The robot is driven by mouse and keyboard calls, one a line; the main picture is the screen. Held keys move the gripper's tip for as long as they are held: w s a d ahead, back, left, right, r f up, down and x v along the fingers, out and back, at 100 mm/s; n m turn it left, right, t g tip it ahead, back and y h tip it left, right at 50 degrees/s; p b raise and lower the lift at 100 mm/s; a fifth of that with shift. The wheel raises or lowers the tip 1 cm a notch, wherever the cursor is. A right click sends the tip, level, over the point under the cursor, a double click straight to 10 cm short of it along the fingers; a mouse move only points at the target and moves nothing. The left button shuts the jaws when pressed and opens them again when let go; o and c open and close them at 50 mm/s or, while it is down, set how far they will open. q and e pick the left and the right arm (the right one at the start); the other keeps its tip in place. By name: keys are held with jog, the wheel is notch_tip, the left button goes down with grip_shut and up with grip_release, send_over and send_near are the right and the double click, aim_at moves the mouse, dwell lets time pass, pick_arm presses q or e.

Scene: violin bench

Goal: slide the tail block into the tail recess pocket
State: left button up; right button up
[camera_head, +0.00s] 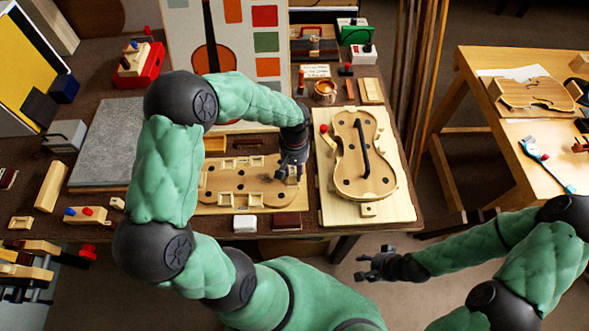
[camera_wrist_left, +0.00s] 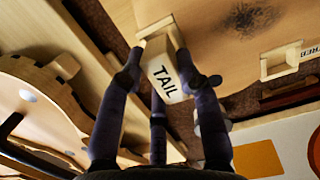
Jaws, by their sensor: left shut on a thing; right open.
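My left gripper (camera_head: 291,170) is shut on the tail block (camera_wrist_left: 167,80), a pale wooden block marked TAIL in the left wrist view. The block's far end is close to a small pale wooden frame (camera_wrist_left: 157,27) at the edge of the violin form (camera_head: 225,193). This frame appears to be the tail recess pocket. I cannot tell whether the block's end is inside it or just short of it. In the head view the fingers at the form's right end mostly hide the block. My right gripper (camera_head: 374,265) is open and empty, in front of the table.
A violin body on a pale board (camera_head: 400,213) stands right of the form. A white block (camera_head: 245,224) and a dark red block (camera_head: 287,222) lie at the front edge. A grey slab (camera_head: 108,140) lies left. Another pocket frame shows in the wrist view (camera_wrist_left: 281,61).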

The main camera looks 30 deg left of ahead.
pick_arm(q)
jog(key=shift+f+b, duration=0.65)
jog(key=shift+f, duration=0.35)
jog(key=o, duration=0.9)
jog(key=shift+r, duration=0.1)
jog(key=r, duration=0.4)
jog(key=w+r, duration=0.1)
jog(key=r, duration=0.6)
jog(key=shift+w+a+r, duration=0.15)
jog(key=shift+a+r, duration=0.2)
jog(key=shift+r, duration=0.05)
